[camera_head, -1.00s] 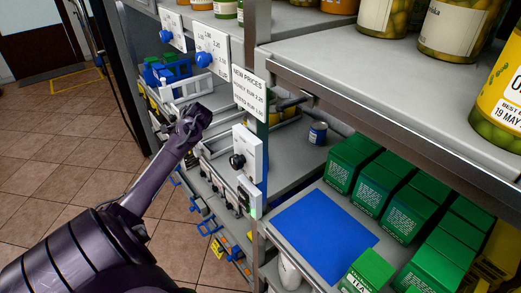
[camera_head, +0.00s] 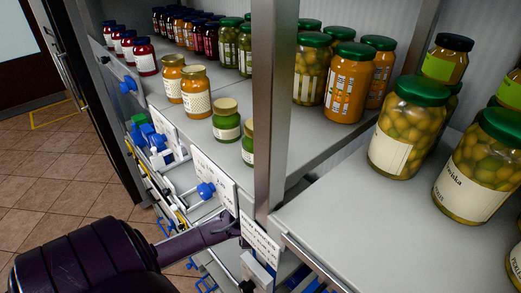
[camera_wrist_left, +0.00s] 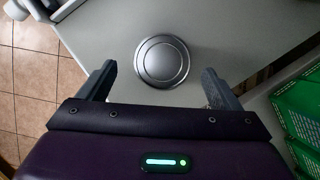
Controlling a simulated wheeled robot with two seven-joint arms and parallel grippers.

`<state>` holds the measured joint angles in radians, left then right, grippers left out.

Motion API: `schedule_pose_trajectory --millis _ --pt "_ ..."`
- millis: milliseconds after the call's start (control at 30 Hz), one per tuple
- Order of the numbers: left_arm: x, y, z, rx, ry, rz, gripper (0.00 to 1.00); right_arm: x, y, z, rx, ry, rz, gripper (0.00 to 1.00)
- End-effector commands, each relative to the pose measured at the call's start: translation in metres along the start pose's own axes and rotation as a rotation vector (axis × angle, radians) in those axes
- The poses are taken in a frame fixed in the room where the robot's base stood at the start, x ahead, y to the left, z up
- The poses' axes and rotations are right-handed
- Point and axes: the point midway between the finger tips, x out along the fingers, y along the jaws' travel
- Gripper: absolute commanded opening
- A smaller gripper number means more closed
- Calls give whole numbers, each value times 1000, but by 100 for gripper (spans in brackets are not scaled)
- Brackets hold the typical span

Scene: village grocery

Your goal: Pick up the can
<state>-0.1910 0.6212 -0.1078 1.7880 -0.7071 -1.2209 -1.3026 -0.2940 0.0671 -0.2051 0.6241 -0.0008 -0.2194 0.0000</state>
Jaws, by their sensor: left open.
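The can (camera_wrist_left: 162,61) shows from above in the left wrist view as a round silver lid, standing upright on a grey shelf (camera_wrist_left: 235,30). My left gripper (camera_wrist_left: 158,84) is open, with one finger to the left of the can and one to the right. The can is just ahead of the fingertips and nothing is held. In the head view my left arm reaches toward the shelf unit, and its gripper and the can are hidden behind the shelf and price signs. My right gripper is in neither view.
A metal shelf post (camera_head: 270,110) stands close to my arm in the head view. Jars of olives (camera_head: 405,135) and orange jars (camera_head: 348,85) fill the upper shelves. Price signs (camera_head: 213,180) hang on the shelf front. Green boxes (camera_wrist_left: 300,105) stand right of the gripper.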

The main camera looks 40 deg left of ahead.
Motion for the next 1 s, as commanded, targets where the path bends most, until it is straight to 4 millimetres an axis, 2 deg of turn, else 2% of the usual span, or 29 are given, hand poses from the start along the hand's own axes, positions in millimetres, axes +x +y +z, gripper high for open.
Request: schedule_pose_trajectory --millis 100,267,400,600,867,900,1000 --pt "11 0 -2 6 4 3 85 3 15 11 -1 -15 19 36" --pt "29 0 -1 3 2 3 85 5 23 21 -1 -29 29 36" --pt "48 -1 -1 1 2 4 85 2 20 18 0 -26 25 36" --pt "73 -2 0 -1 0 3 85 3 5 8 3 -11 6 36" --pt "78 -2 0 1 -1 2 85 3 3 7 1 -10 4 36" --pt "78 -2 0 1 -1 2 84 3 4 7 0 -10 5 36" --pt "78 -2 0 0 -1 2 71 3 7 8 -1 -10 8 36"
